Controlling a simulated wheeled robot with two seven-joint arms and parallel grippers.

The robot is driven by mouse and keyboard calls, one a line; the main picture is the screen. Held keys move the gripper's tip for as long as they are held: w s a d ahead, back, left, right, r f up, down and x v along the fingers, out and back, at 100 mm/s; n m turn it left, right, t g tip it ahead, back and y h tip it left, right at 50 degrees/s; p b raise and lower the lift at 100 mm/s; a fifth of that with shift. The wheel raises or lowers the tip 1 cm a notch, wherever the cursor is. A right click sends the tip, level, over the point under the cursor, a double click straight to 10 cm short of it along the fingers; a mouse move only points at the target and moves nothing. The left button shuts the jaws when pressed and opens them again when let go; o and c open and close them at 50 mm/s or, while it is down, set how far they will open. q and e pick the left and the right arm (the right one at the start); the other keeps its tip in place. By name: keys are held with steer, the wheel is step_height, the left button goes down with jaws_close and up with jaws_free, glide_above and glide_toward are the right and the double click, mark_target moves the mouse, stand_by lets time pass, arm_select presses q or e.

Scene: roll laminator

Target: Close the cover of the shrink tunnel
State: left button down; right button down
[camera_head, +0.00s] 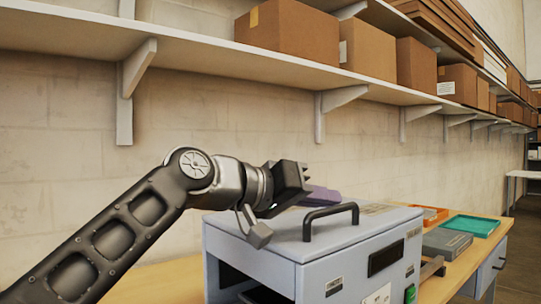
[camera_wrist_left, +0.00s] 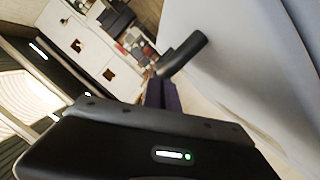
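The shrink tunnel (camera_head: 340,270) is a pale blue-grey box on a wooden table. Its cover (camera_head: 275,238) lies flat on top, and I see no clear gap under its edge. A black bar handle (camera_head: 331,212) stands on the cover; it also shows in the left wrist view (camera_wrist_left: 186,54), beside the pale cover surface (camera_wrist_left: 250,60). My left gripper (camera_head: 322,195) is over the far part of the cover, behind the handle. Its purple fingers (camera_wrist_left: 162,94) are together with nothing seen between them. I cannot tell whether they touch the cover. My right gripper is out of view.
A teal tray (camera_head: 470,225), an orange tray (camera_head: 432,214) and a grey case (camera_head: 446,242) lie to the right of the tunnel on the table (camera_head: 170,283). A wall shelf (camera_head: 200,48) with cardboard boxes (camera_head: 288,30) runs above. The wall is close behind.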

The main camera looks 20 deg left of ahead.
arm_select(q)
steer(key=r, duration=0.2)
glide_above(291, 239)
steer(key=shift+w+f, duration=0.1)
steer(key=shift+f, duration=0.1)
